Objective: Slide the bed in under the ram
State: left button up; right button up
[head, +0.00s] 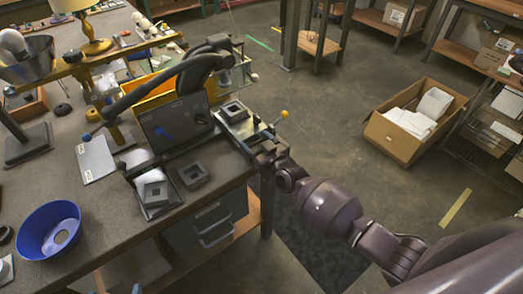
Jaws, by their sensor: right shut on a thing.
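The bed (253,138) is a pale metal slide that juts past the right edge of the workbench. A dark square block with a square recess (235,111) sits on it. A rod with a yellow knob (284,114) stands at its right side. My right gripper (268,152) is shut at the bed's near end; its fingertips are small and partly hidden. I cannot make out the ram's lower face. My left gripper is not in view.
The workbench (105,212) carries a dark upright panel (175,122), a small tray (152,192), a loose square block (194,174) and a blue bowl (48,232). A cardboard box (400,145) stands on the floor at right. Open floor lies between bench and box.

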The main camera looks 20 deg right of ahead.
jog(key=shift+a, duration=0.15)
jog(key=o, duration=1)
jog(key=shift+s, duration=0.2)
jog(key=v, duration=1)
jog(key=shift+s+r+p, duration=0.1)
jog(key=shift+s+p, duration=0.1)
jog(key=shift+p, duration=0.1)
